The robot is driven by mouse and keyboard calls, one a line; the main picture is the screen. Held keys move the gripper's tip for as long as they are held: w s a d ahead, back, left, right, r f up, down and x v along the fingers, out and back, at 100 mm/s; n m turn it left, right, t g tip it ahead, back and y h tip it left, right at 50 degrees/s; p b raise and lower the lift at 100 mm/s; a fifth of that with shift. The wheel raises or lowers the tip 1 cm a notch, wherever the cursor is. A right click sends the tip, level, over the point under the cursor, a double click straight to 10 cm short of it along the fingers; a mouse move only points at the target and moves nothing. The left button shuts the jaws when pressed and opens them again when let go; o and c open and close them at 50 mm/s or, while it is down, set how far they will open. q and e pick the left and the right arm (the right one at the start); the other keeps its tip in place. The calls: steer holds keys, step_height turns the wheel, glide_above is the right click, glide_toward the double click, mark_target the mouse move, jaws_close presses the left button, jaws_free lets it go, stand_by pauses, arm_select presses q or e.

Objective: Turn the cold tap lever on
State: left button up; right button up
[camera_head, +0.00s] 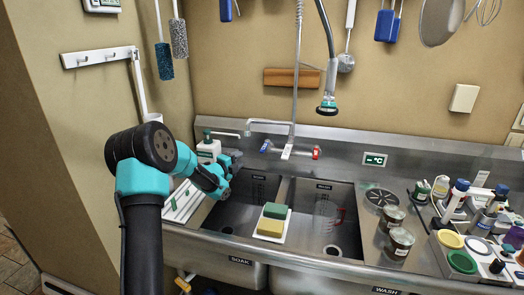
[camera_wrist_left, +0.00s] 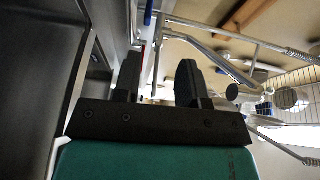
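The cold tap lever (camera_head: 265,146) is the small blue-marked lever at the left end of the wall tap, above the back of the sink. The red-marked hot lever (camera_head: 316,152) is at the right end. My left gripper (camera_head: 234,158) is over the left basin, left of and a little below the blue lever, apart from it. In the left wrist view my gripper (camera_wrist_left: 158,80) has its two fingers spread with nothing between them. A small blue part (camera_wrist_left: 148,14) shows beyond the fingers there; I cannot tell if it is the lever. My right gripper is out of view.
A white soap bottle (camera_head: 207,150) stands behind my left gripper. A tray with green and yellow sponges (camera_head: 270,226) sits on the divider between basins. The spray head (camera_head: 327,107) hangs above the right basin. Jars and bottles crowd the right counter.

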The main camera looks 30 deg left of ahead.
mark_target(263, 148)
arm_select(q)
steer(key=shift+s+d+f, duration=0.15)
steer(key=shift+s+f, duration=0.05)
steer(key=shift+f, duration=0.35)
steer(key=shift+s+d+f, duration=0.15)
steer(key=shift+s+f, duration=0.05)
steer(key=shift+f, duration=0.3)
steer(key=shift+w, duration=0.1)
steer(key=w, duration=0.5)
steer(key=w+d, duration=0.1)
steer(key=w, duration=0.5)
steer(key=w+d, duration=0.1)
steer(key=w, duration=0.5)
steer(key=shift+w, duration=0.1)
jaws_close()
steer(key=shift+a, duration=0.1)
